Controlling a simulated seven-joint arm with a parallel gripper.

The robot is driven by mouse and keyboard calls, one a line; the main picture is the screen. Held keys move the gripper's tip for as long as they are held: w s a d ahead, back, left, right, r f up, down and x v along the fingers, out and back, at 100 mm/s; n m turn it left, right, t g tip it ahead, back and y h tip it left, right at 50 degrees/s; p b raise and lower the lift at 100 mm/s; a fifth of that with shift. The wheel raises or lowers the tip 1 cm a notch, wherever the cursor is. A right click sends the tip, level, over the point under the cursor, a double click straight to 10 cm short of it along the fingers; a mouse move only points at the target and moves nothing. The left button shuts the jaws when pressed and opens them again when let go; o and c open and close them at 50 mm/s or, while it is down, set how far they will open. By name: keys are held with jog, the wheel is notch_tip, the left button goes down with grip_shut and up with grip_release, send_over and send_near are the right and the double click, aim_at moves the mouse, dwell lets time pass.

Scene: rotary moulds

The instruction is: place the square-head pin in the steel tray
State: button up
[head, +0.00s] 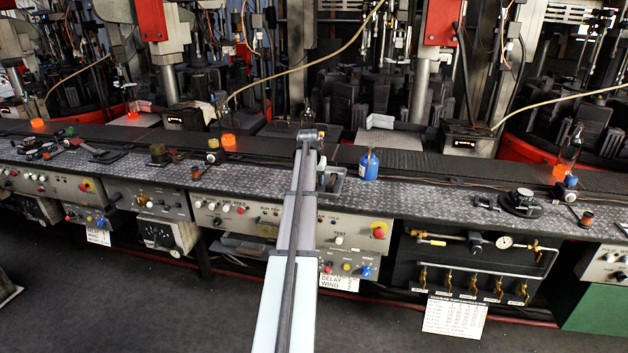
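My arm reaches up from the bottom centre to the metal ledge. Its far end, a dark joint (309,135), is above the ledge. My gripper is too small and too covered by the arm to make out, so I cannot tell its fingers or what they hold. A small grey metal tray (338,184), apparently the steel tray, sits on the ledge just right of the arm. The arm covers its left part, and its contents are unclear. I cannot pick out the square-head pin among the small dark parts in this view.
A blue bottle (368,165) stands right of the tray. A black round fitting (520,203) and a brown cylinder (587,219) are farther right. Dark tools (98,152) lie on the left. Glowing bottles (228,125) stand on the belt behind.

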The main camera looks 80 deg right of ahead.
jog(key=v, duration=1.2)
